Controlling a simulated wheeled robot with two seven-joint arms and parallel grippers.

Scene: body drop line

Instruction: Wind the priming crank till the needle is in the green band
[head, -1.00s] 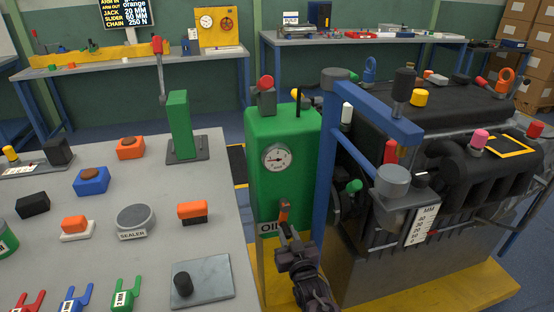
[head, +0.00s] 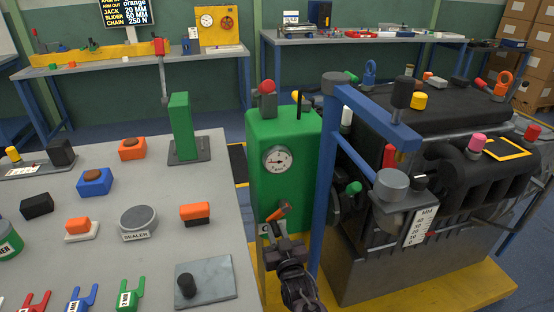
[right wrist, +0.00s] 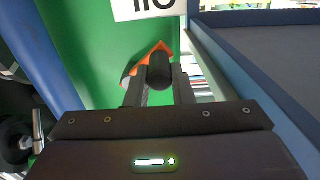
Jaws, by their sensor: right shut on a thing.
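The green oil tank (head: 265,195) stands between the grey bench and the engine, with a white round gauge (head: 277,161) on its front. The gauge's needle and any green band are too small to read. The orange crank (head: 279,212) is low on the tank's front, its arm tilted up to the right. My right gripper (head: 282,238) is in front of the tank, shut on the crank's handle. In the right wrist view the dark handle (right wrist: 158,72) sits between the two fingers, with the orange crank arm (right wrist: 138,66) behind it. My left gripper is not in view.
A blue post (head: 326,180) with an overhead arm stands just right of the crank, before the engine (head: 470,160). The grey bench (head: 130,265) at left holds blocks, a sealer tin and a grey plate with a black knob. A yellow base (head: 400,298) lies below.

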